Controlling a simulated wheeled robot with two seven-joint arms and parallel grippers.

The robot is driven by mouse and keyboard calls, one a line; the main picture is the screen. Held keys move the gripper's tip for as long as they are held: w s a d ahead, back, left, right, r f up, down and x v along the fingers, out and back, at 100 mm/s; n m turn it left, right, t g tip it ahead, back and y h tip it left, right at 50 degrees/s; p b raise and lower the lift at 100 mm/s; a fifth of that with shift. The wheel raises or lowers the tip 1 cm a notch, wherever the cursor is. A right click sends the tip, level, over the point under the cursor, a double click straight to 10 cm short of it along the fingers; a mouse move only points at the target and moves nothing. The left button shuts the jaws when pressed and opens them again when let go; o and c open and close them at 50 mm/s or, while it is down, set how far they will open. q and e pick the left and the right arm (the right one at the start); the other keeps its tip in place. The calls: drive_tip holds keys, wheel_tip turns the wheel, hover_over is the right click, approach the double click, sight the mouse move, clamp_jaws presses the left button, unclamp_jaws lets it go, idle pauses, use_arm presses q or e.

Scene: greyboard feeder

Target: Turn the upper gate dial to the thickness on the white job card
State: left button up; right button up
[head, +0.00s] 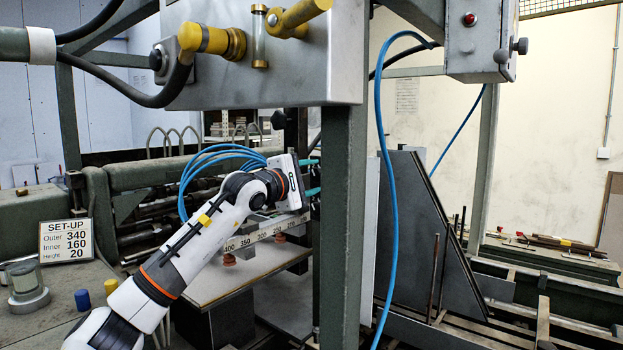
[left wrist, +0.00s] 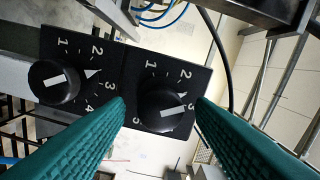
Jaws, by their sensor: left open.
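The left wrist view shows two black dials side by side on a dark plate, a left dial (left wrist: 55,83) and a right dial (left wrist: 163,112). The left dial's white pointer lies between 2 and 3. The right dial's pointer is near 3, its scale partly hidden by my fingers. I cannot tell which is the upper one. My left gripper (head: 313,176) is open, its teal fingers on either side of the right dial; contact is unclear. In the head view a green post hides the fingertips and dials. A white card (head: 66,240) reads SET-UP, Outer 340, Inner 160, Height 20, with no thickness line.
The green post (head: 342,230) stands just right of my left gripper. A grey box (head: 260,55) with yellow handles hangs above my arm. A blue hose (head: 388,190) hangs right of the post. A numbered scale bar (head: 265,232) lies below the gripper.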

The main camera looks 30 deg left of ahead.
use_arm(q)
drive_tip(key=s+b, duration=0.5)
drive_tip(key=s, duration=0.6)
drive_tip(key=shift+s+a, duration=0.4)
drive_tip(key=shift+a, duration=0.05)
